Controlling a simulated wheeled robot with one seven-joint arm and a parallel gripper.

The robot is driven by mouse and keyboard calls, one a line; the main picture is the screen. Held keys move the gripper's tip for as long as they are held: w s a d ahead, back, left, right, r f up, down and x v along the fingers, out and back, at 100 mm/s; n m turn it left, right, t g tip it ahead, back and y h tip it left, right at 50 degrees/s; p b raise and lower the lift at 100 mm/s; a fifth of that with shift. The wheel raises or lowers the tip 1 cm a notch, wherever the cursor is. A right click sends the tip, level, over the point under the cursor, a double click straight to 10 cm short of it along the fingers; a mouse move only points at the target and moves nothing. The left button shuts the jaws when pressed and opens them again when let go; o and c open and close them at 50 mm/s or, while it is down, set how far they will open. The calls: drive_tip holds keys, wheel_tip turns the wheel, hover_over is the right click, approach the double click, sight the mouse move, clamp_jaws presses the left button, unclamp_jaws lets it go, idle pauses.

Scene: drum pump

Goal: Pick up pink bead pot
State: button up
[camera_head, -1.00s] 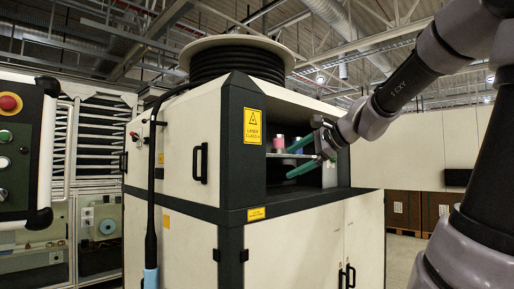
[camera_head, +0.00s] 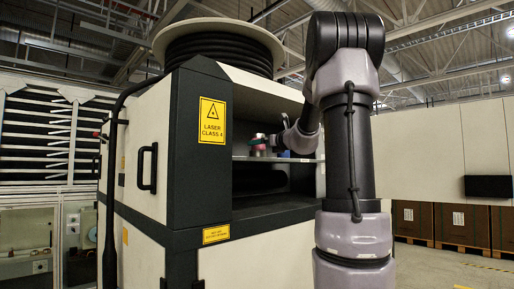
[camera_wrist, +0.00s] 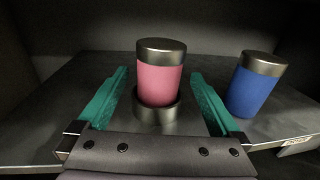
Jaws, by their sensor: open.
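The pink bead pot (camera_wrist: 160,78) stands upright on a dark shelf in the wrist view, with a dark metallic lid and a dark round base or ring (camera_wrist: 155,112) at its foot. My gripper (camera_wrist: 160,85) is open, with one green finger on each side of the pink pot. Gaps show between the pot and both fingers. In the head view the pink pot (camera_head: 258,146) is a small shape inside the cabinet opening, and my arm hides most of my gripper.
A blue pot (camera_wrist: 254,86) with a metallic lid stands close to the right of my right finger. The shelf (camera_wrist: 60,105) lies inside the cabinet (camera_head: 187,140), with a dark wall behind it. A cable reel (camera_head: 218,45) sits on top of the cabinet.

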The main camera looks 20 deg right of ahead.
drive_tip(key=w, duration=0.3)
drive_tip(key=w+a, duration=0.1)
drive_tip(key=w, duration=0.1)
drive_tip(key=shift+w+r, duration=0.15)
drive_tip(key=shift+w, duration=0.2)
drive_tip(key=c, duration=1.4)
clamp_jaws()
drive_tip(key=shift+r, duration=0.1)
